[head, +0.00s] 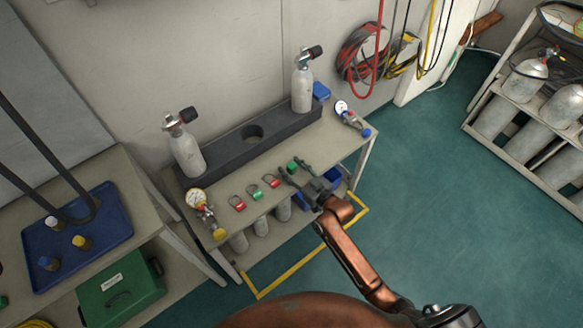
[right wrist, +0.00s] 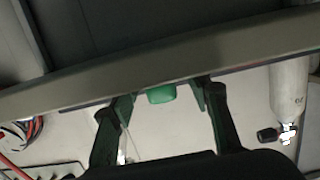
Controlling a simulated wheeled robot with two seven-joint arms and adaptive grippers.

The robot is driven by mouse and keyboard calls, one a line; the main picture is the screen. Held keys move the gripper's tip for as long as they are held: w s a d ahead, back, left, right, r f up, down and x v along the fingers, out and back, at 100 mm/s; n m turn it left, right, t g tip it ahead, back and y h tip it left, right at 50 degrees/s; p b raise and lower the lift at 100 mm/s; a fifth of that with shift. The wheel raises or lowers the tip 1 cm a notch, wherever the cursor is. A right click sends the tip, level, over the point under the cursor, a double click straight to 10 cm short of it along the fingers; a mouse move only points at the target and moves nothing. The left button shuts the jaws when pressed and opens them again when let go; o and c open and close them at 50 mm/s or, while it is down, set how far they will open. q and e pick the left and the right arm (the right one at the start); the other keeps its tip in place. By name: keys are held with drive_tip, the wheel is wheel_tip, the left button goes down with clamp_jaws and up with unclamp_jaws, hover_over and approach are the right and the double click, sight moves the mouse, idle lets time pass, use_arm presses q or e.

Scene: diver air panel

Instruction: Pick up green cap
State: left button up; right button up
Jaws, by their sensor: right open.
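The small green cap (head: 292,167) is on the grey bench top (head: 325,140), towards its right part. My right gripper (head: 294,169) reaches in from the front right with its fingers open around the cap's place. In the right wrist view the green cap (right wrist: 161,94) shows between the two open fingers (right wrist: 160,96), with visible gaps on both sides. It partly shows beyond the bench edge (right wrist: 250,45). My left gripper is not in view.
Gauges (head: 196,198) lie at both ends of the bench. A dark block (head: 222,152) with upright cylinders (head: 302,88) stands behind. A blue tray (head: 110,215) is at left; green floor (head: 420,190) is clear at right.

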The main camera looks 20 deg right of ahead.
sight(292, 166)
drive_tip(key=shift+c, duration=0.6)
drive_tip(key=c, duration=0.7)
drive_tip(key=shift+c, duration=0.2)
drive_tip(key=shift+r, duration=0.1)
drive_tip(key=shift+r, duration=0.15)
drive_tip(key=r+p, duration=0.2)
drive_tip(key=r, duration=0.1)
drive_tip(key=shift+s+r, duration=0.2)
drive_tip(key=shift+r, duration=0.1)
drive_tip(key=s+r, duration=0.1)
drive_tip(key=s+d+r+p, duration=0.1)
drive_tip(key=shift+r+p, duration=0.3)
drive_tip(key=shift+r, duration=0.05)
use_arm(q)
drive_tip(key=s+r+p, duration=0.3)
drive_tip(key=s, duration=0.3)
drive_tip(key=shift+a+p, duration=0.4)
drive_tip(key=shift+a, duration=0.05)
use_arm(e)
drive_tip(key=s+d+r, duration=0.3)
drive_tip(key=s+r, duration=0.3)
drive_tip(key=s, duration=0.5)
drive_tip(key=shift+d+r, duration=0.15)
drive_tip(key=shift+d, duration=0.1)
